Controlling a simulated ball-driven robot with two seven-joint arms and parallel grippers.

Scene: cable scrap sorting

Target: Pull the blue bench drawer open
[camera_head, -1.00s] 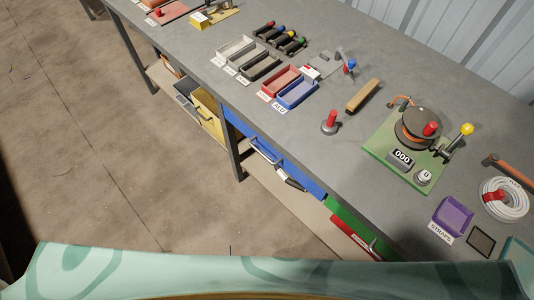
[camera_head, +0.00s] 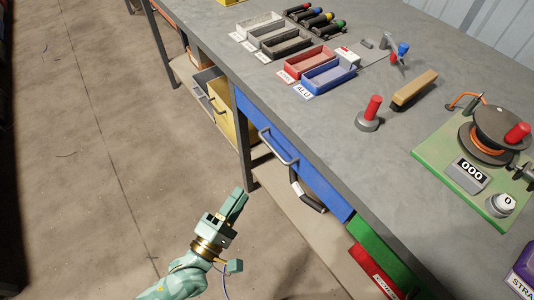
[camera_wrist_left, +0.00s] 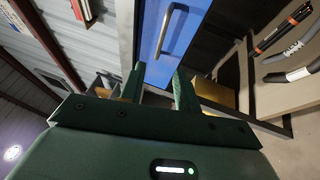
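The blue bench drawer (camera_head: 315,184) sits under the bench top, its front looking flush with the bench frame. Its metal bar handle (camera_head: 278,147) is on the front, towards the left end. In the left wrist view the blue front (camera_wrist_left: 155,62) and handle (camera_wrist_left: 172,30) show beyond the fingers. My left gripper (camera_head: 239,200) is below and left of the handle in the head view, apart from it. Its two fingers stand apart with nothing between them (camera_wrist_left: 158,88). My right gripper is not in view.
The bench top (camera_head: 330,125) holds a blue tray (camera_head: 330,76), a red tray (camera_head: 310,62) and a green-based reel device (camera_head: 440,150). A bench leg (camera_head: 243,155) stands left of the drawer. Green (camera_head: 383,250) and red (camera_head: 372,272) fronts lie to its right. Floor left is clear.

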